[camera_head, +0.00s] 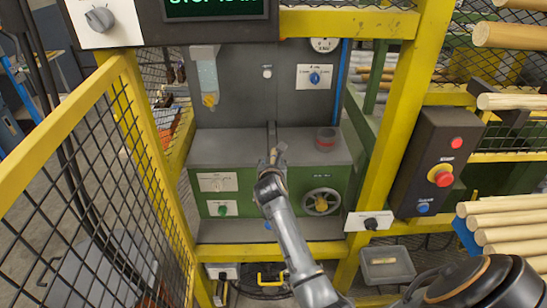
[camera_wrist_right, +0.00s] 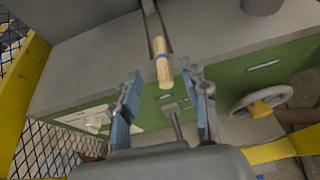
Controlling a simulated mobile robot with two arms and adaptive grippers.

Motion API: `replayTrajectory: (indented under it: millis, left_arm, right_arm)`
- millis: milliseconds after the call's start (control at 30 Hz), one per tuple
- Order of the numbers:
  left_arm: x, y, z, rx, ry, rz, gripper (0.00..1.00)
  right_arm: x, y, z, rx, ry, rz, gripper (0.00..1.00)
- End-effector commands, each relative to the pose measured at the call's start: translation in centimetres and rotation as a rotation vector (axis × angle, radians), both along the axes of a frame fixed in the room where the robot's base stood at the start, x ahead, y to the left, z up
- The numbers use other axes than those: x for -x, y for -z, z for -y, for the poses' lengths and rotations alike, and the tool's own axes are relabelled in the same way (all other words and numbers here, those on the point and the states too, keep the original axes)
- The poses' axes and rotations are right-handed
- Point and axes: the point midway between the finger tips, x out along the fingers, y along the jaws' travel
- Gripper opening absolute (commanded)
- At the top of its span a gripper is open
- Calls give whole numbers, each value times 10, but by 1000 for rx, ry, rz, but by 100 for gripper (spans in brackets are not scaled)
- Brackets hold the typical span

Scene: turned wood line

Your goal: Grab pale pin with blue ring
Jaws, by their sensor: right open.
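The pale wooden pin (camera_wrist_right: 158,45) shows in the right wrist view, with a thin bluish band around its middle. It is at the front edge of the grey machine top (camera_wrist_right: 85,70), in line with a dark slot. My right gripper (camera_wrist_right: 161,75) is open, with one finger on each side of the pin's near end; I see a gap on both sides. In the head view my right gripper (camera_head: 273,160) is over the front edge of the machine top, and it largely hides the pin there. My left gripper is not in view.
A handwheel (camera_head: 321,202) sticks out of the green front. Yellow mesh fencing (camera_head: 62,150) is at the left; a yellow post, a control box (camera_head: 436,165) and stacked dowels (camera_head: 510,220) are at the right.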

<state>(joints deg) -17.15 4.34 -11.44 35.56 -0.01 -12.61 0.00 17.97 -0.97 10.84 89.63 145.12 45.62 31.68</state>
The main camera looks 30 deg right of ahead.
Motion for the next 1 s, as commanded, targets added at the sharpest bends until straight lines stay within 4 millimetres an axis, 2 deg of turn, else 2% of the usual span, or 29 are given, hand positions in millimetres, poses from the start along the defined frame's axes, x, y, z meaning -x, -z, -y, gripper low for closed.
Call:
replayTrajectory:
  millis: [200,333,700,767,900,933,1000]
  left_arm:
    - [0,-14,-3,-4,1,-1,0]
    - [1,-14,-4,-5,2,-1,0]
    - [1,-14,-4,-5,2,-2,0]
    - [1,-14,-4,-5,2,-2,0]
    - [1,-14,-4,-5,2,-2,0]
    - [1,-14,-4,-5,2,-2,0]
    - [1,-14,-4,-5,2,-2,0]
  right_arm:
    - [-18,9,15,3,1,-2,45]
    - [-29,15,22,2,0,0,45]
    - [-33,19,25,1,0,1,45]
    - [-33,19,25,1,0,1,35]
    - [-33,19,25,1,0,-1,7]
    - [-33,19,25,1,0,-1,2]
    - [-33,19,25,1,0,-1,2]
